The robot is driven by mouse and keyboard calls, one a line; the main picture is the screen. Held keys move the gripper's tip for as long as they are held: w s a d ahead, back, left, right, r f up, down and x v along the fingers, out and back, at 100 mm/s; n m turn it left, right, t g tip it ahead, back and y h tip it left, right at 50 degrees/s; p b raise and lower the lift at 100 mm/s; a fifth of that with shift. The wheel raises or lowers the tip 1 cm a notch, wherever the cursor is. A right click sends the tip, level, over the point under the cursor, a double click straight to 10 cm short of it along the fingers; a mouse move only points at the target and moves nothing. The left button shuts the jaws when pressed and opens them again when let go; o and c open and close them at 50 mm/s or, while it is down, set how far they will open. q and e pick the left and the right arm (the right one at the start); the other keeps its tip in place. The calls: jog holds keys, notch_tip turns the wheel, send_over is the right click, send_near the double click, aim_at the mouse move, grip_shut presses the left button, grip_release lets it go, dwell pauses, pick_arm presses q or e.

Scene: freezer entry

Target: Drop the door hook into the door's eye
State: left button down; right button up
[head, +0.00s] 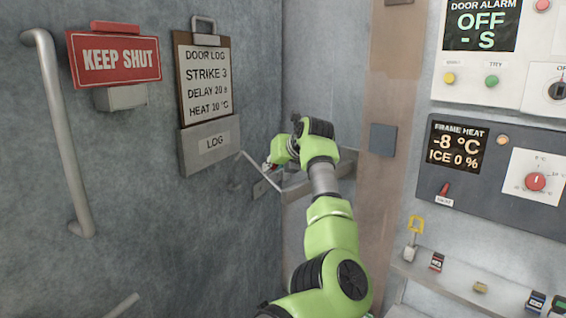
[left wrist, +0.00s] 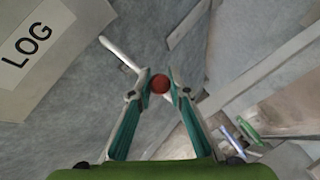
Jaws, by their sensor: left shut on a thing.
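My left gripper (head: 269,164) is small and far off in the head view, by the door's right edge. In the left wrist view its two teal fingers (left wrist: 160,84) are closed on a round dark red knob (left wrist: 159,83). A pale metal rod (left wrist: 120,53) runs up and left from behind the fingertips; it looks like the door hook, with the knob as its grip. Where the rod joins the knob is hidden by the fingers. I cannot clearly pick out the door's eye in either view. My right gripper is not in view.
The grey door carries a long handle (head: 62,140), a KEEP SHUT sign (head: 115,58), a clipboard (head: 205,75) and a LOG box (head: 210,144), which stands left of the fingers. Control panels (head: 460,195) and a ledge (head: 460,283) with small items are at right.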

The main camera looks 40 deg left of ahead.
pick_arm(q)
jog(key=shift+s+a+f+n+h, duration=0.2)
jog(key=shift+a+n+h, duration=0.1)
jog(key=shift+a+h, duration=0.5)
jog(key=shift+a+f+h+p, duration=0.2)
jog(key=shift+h+p, duration=0.1)
jog(key=shift+h, duration=0.2)
jog(key=h, duration=0.1)
jog(key=a+f+n+h, duration=0.1)
jog(key=shift+s+a+f+t+h+p, duration=0.25)
jog(key=shift+f+t+h+p, duration=0.05)
jog(key=shift+p, duration=0.05)
jog(key=shift+s+a+f+n+h, duration=0.1)
jog(key=shift+a+f+n+h, duration=0.3)
jog(key=shift+h, duration=0.3)
jog(key=shift+f+h, duration=0.3)
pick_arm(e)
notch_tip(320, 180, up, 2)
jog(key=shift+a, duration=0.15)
pick_arm(q)
jog(key=shift+d+f, duration=0.1)
jog(key=c, duration=1.9)
grip_release()
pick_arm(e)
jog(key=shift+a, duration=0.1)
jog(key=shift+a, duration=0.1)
